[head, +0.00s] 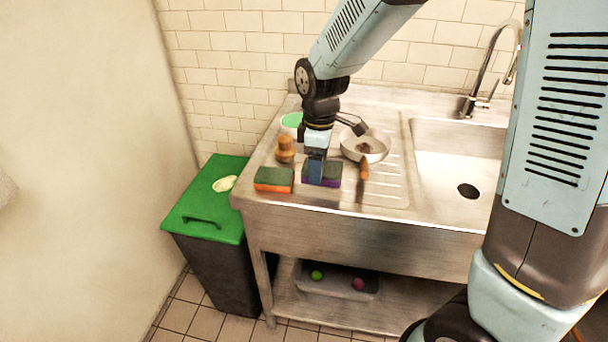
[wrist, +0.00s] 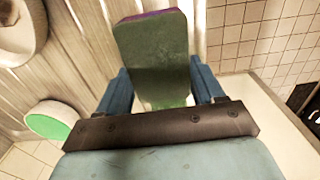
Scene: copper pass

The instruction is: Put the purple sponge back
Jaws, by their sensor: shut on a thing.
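The purple sponge (head: 334,174) has a dark green scouring top and sits at the front of the steel counter, or just over it; I cannot tell if it touches. My gripper (head: 317,182) points down at it and hides part of it. In the wrist view the sponge (wrist: 152,55) shows its green face and a thin purple edge, between the two blue fingers of my gripper (wrist: 160,84), which is shut on it. An orange sponge (head: 273,180) with a dark green top lies just to its left, apart from it.
A wooden-handled brush (head: 285,150), a green-topped tub (head: 291,122) and a pan (head: 368,147) with a wooden handle stand behind. The sink (head: 455,165) is at right. A green-lidded bin (head: 207,205) stands left. The ribbed drainboard right of the sponge is partly clear.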

